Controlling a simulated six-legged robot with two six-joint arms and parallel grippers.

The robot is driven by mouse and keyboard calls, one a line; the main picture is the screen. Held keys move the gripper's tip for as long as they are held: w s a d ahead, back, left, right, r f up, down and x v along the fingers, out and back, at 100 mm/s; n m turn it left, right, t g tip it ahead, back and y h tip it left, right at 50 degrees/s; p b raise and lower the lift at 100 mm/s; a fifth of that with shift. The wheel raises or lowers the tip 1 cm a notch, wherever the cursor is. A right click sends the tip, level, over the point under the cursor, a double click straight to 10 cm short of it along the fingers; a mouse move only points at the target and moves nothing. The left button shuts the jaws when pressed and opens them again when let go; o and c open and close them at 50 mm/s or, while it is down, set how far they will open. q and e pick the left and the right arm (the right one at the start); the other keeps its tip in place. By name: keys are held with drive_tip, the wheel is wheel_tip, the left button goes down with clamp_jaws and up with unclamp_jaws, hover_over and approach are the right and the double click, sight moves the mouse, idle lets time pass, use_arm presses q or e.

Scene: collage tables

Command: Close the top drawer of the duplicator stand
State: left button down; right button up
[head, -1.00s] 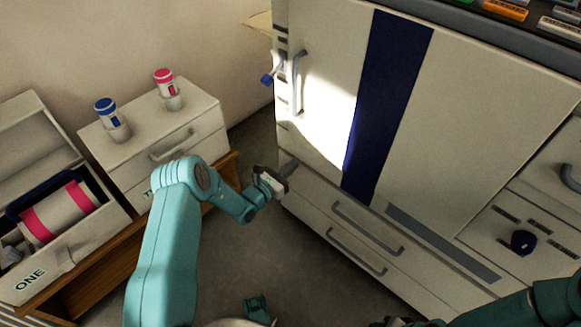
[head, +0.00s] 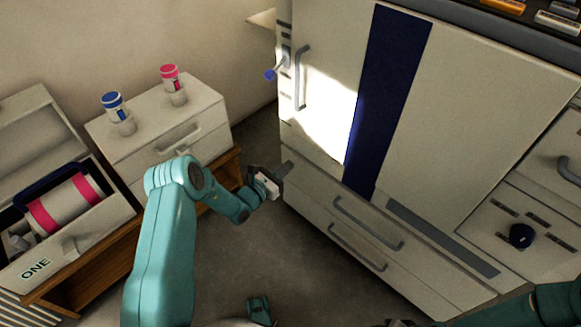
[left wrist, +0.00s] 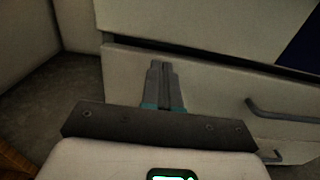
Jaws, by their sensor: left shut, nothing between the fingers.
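The duplicator stand is the large cream cabinet (head: 455,130) on the right in the head view. Its top drawer (head: 318,203) is the upper of two low drawers, with a grey bar handle (head: 366,226). In the left wrist view a dark gap shows above the drawer front (left wrist: 215,95), and its handle (left wrist: 280,112) is at right. My left gripper (head: 286,168) is shut and empty, its fingertips (left wrist: 161,68) in front of the drawer's upper left part. I cannot tell whether they touch it. Of my right arm (head: 560,303), only part shows at the lower right; its gripper is barely visible at the bottom edge.
A small drawer unit (head: 150,140) with blue (head: 113,105) and pink (head: 169,76) capped bottles stands on a wooden bench at left. An open container marked ONE (head: 80,245) holds a pink-banded roll. Bare floor (head: 300,265) lies between bench and cabinet.

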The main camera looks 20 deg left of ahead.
use_arm(q)
drive_tip(key=p+v, duration=0.4)
drive_tip(key=v, duration=0.7)
drive_tip(key=s+d+f+m+g+h, duration=0.25)
drive_tip(key=s+d+m+g, duration=0.4)
drive_tip(key=d, duration=0.35)
drive_tip(key=s+d+f+m+g+h, duration=0.1)
drive_tip(key=s+d+m+g+h, duration=0.35)
drive_tip(key=s+d+g, duration=0.35)
drive_tip(key=s+f+m+g+y, duration=0.2)
drive_tip(key=s+m+g+y, duration=0.3)
drive_tip(key=s+m+y, duration=0.55)
wheel_tip(320, 180, up, 33)
drive_tip(key=d+m+t+h+p, duration=0.1)
drive_tip(key=m+p, duration=0.7)
drive_tip(key=p, duration=2.2)
drive_tip(key=shift+d+f+m+t+h, duration=0.15)
drive_tip(key=shift+d+m+t+h, duration=0.25)
drive_tip(key=shift+t, duration=0.45)
use_arm(e)
wheel_tip(320, 180, up, 33)
drive_tip(key=s+a, duration=0.1)
drive_tip(key=s, duration=0.1)
drive_tip(key=shift+r+n+g, duration=0.15)
drive_tip(key=shift+n+g, duration=0.15)
